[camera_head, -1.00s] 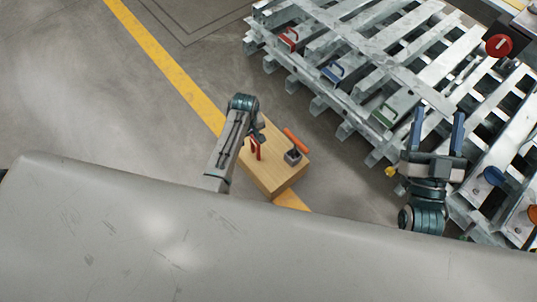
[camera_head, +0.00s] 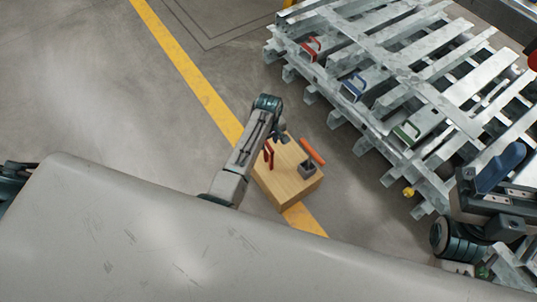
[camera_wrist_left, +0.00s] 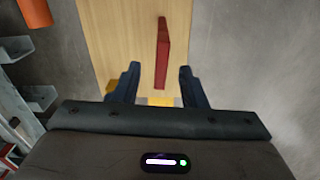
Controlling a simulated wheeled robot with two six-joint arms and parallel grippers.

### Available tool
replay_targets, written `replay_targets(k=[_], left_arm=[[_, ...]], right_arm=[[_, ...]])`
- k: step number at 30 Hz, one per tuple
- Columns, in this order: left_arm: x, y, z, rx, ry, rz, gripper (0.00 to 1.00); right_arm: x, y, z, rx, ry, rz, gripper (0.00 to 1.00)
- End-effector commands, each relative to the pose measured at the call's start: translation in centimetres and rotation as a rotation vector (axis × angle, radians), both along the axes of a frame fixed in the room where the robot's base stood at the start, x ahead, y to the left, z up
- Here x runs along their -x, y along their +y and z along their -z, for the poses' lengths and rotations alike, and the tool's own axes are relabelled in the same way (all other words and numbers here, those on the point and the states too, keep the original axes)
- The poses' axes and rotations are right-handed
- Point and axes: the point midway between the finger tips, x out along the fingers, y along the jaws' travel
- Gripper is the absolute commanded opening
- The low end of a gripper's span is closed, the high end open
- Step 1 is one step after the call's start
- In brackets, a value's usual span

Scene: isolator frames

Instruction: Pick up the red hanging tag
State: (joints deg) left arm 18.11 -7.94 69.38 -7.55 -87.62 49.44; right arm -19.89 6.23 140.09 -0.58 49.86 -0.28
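The red hanging tag (camera_head: 268,154) stands as a thin red piece on a light wooden block (camera_head: 287,188). In the left wrist view the red tag (camera_wrist_left: 162,52) lies ahead of and between the fingers, its near end close to the fingertip line. My left gripper (camera_head: 280,136) is beside the tag in the head view. In the left wrist view my left gripper (camera_wrist_left: 158,76) is open, with clear gaps on both sides of the tag. My right gripper (camera_head: 507,168) is at the right edge, partly cut off, with one blue finger clearly showing.
Open floor lies left, with a yellow line (camera_head: 190,72).

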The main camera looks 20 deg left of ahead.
Motion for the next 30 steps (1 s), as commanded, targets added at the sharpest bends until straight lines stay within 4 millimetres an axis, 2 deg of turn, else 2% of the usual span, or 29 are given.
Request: replay_targets(k=[9, 17, 23, 30], left_arm=[[0.3, 0.0, 4.6, -0.001, 0.002, 0.0, 0.38], [0.2, 0.0, 4.9, 0.0, 0.0, 0.0, 0.38], [0.3, 0.0, 4.9, -0.001, 0.001, 0.0, 0.01], [0.2, -0.1, 4.9, 0.0, 0.0, 0.0, 0.0]], right_arm=[[0.0, -0.1, 0.9, -0.015, -0.045, 0.002, 0.6], [0.0, -0.1, 0.6, -0.017, -0.048, 0.003, 0.6], [0.0, -0.1, 0.7, -0.017, -0.046, 0.003, 0.6], [0.0, -0.1, 0.7, -0.017, -0.047, 0.003, 0.6]])
